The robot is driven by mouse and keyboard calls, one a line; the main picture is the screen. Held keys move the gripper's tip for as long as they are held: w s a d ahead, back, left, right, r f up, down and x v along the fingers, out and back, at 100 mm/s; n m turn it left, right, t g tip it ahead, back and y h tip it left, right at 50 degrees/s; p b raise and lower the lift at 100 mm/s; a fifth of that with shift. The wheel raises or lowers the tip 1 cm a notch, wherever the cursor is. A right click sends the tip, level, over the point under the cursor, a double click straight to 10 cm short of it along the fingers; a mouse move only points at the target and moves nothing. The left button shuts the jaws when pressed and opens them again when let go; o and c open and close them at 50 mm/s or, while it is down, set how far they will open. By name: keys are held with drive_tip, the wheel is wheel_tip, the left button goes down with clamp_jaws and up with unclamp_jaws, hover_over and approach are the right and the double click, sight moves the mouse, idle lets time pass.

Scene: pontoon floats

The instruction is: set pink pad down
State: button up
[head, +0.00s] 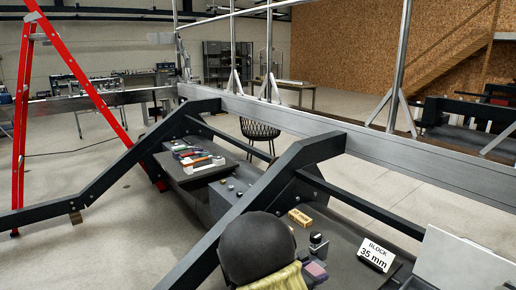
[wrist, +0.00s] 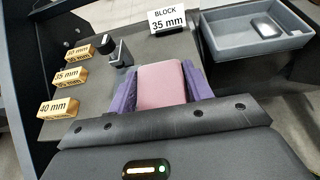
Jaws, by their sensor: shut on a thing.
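The pink pad (wrist: 162,84) sits between the two purple fingers of my gripper (wrist: 163,88) in the wrist view. My gripper is shut on it. The pad is over the dark grey work surface (wrist: 150,50), and I cannot tell whether it touches that surface. In the head view my gripper (head: 316,270) shows only as a small pink and purple patch, low in the picture beside my dark arm link, which hides part of it.
Wooden gauge blocks, including a 40 mm block (wrist: 58,108) and a 35 mm block (wrist: 70,77), stand left of the pad. A dark metal fixture (wrist: 120,52) stands just beyond. A "BLOCK 35 mm" sign (wrist: 167,20) and a grey tray (wrist: 258,50) holding a metal piece lie farther back.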

drive_tip(key=s+a+f+b, duration=0.1)
drive_tip(key=s+f+b, duration=0.1)
drive_tip(key=s+f, duration=0.45)
drive_tip(key=s+a+f+b, duration=0.15)
drive_tip(key=s+f, duration=0.25)
drive_tip(key=f, duration=0.6)
wheel_tip(320, 180, up, 13)
drive_tip(key=p, duration=1.9)
drive_tip(key=shift+w+d+r+p, duration=0.2)
drive_tip(key=shift+w+d+p, duration=0.1)
drive_tip(key=shift+w+d, duration=0.1)
drive_tip(key=shift+d+t, duration=0.1)
drive_tip(key=shift+t, duration=0.2)
drive_tip(key=n+t+y, duration=0.3)
drive_tip(key=n+y, duration=0.1)
drive_tip(key=shift+s+d+n, duration=0.1)
drive_tip(key=shift+d+n, duration=0.05)
drive_tip(key=shift+n, duration=0.25)
